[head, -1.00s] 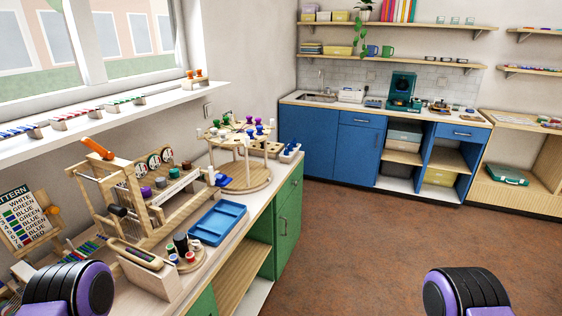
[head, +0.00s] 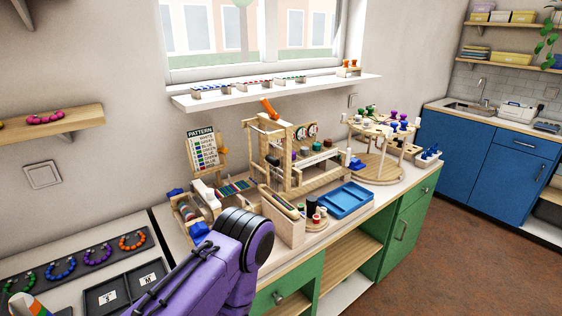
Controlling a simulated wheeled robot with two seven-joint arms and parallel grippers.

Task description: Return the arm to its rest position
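A purple and black arm link of mine (head: 225,260) comes in at the lower middle of the head view, in front of the green workbench. No gripper fingers show in the head view, so I cannot see what either gripper holds. The other arm is out of the frame.
The bench carries a wooden loom-like frame (head: 268,150), a blue tray (head: 346,200), a round wooden stand (head: 377,168) and a pattern board (head: 203,149). A dark bracelet board (head: 70,290) lies at left. Brown floor (head: 440,255) is open at right.

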